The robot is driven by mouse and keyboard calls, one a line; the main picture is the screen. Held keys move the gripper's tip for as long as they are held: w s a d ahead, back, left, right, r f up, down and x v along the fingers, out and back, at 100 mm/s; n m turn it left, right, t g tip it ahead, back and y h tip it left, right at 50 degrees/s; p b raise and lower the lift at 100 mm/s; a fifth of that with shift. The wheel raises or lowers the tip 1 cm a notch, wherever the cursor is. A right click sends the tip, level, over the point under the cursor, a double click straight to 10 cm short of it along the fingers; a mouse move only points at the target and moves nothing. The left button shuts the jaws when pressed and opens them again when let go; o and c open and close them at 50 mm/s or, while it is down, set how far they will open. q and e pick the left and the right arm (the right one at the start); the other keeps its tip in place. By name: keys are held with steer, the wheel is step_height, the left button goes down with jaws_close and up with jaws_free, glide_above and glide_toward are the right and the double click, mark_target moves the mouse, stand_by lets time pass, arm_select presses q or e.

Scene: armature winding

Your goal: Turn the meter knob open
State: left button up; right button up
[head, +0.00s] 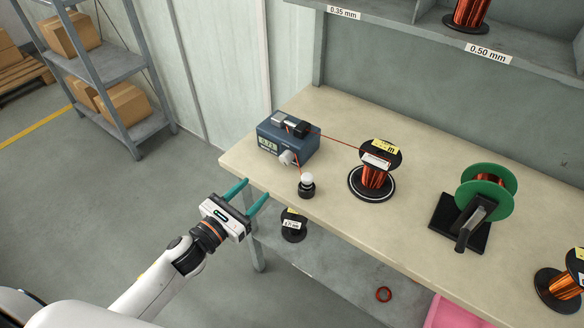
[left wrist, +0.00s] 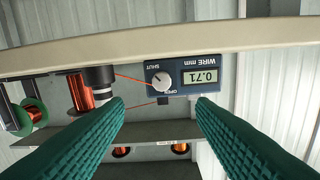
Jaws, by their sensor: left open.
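The blue wire meter (head: 287,138) sits near the left end of the bench, with a display and a pale knob (head: 288,158) on its front. In the left wrist view the meter (left wrist: 182,76) appears upside down, its knob (left wrist: 162,82) between the words SHUT and OPEN; I cannot tell exactly where it points. My left gripper (head: 248,195) is open and empty, just off the bench's front edge, apart from the knob. Its teal fingers (left wrist: 160,115) spread to either side below the meter in the left wrist view. My right gripper is not in view.
A red wire runs from the meter to a copper spool (head: 375,170). A green-flanged spool (head: 485,195) stands farther right. The bench edge (head: 290,212) lies close to my gripper.

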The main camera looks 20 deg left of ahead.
arm_select(q)
glide_toward(283, 161)
steer(key=shift+w+d+r+p, duration=0.1)
steer(key=shift+w+d+p, duration=0.15)
steer(key=shift+w, duration=0.45)
steer(key=x, duration=0.5)
steer(key=shift+w+d+p, duration=0.15)
steer(key=shift+w+p, duration=0.1)
steer(key=shift+p, duration=0.05)
steer(key=shift+w+d, duration=0.25)
steer(key=shift+w, duration=0.25)
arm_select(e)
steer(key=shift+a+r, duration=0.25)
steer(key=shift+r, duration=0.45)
arm_select(q)
steer(key=c, duration=1)
